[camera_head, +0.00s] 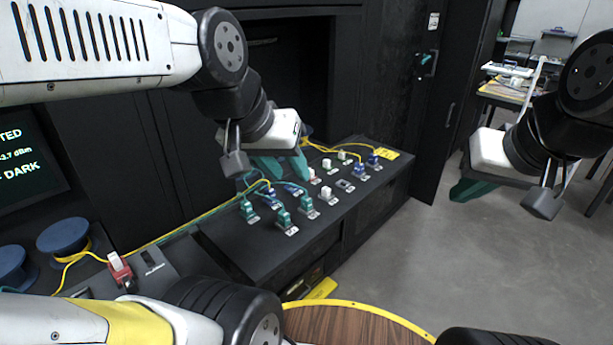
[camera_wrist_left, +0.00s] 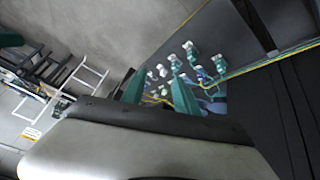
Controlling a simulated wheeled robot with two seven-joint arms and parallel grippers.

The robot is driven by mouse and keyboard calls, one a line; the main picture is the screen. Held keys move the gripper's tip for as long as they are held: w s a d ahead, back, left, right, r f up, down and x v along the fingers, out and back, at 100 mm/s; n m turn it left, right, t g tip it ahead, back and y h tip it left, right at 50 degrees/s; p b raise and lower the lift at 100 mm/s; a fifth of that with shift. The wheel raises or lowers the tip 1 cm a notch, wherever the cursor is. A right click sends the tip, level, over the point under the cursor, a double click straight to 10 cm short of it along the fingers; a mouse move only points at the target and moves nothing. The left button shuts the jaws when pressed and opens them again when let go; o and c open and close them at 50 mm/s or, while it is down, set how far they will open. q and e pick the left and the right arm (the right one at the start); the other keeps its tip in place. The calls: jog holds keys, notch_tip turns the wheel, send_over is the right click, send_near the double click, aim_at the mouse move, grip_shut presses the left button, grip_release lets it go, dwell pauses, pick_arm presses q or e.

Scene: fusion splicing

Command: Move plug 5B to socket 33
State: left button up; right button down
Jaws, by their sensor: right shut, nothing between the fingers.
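Several plugs stand on the black socket panel (camera_head: 262,258): teal-green plugs (camera_head: 284,218) at its near left, white ones (camera_head: 326,193) in the middle and blue ones (camera_head: 360,169) at the far right. The labels are too small to read, so I cannot tell which is plug 5B or socket 33. My left gripper (camera_head: 280,173) is over the back of the panel with its teal fingers apart; they also show spread in the left wrist view (camera_wrist_left: 155,78), with nothing clearly between them. Part of the panel behind them is hidden. My right gripper (camera_head: 466,189) is shut and empty, right of the panel.
Yellow and teal cables (camera_head: 190,228) run along the panel's back from the left. Blue spools (camera_head: 64,237) and a red-and-white connector (camera_head: 119,266) are at the left. A round wooden top (camera_head: 350,326) with a yellow rim is in front. The floor at right is open.

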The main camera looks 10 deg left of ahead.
pick_arm(q)
jog(key=shift+o, duration=1.2)
jog(key=m+g+y, duration=0.2)
jog(key=m+g, duration=0.3)
jog(key=g, duration=0.1)
send_over(270, 189)
jog(key=f, duration=1.3)
jog(key=shift+s+d+f, duration=0.15)
jog(key=shift+s, duration=0.05)
jog(key=shift+w+a+f+m, duration=0.25)
jog(key=shift+f+m, duration=0.05)
jog(key=shift+f, duration=0.1)
jog(key=shift+f, duration=4.5)
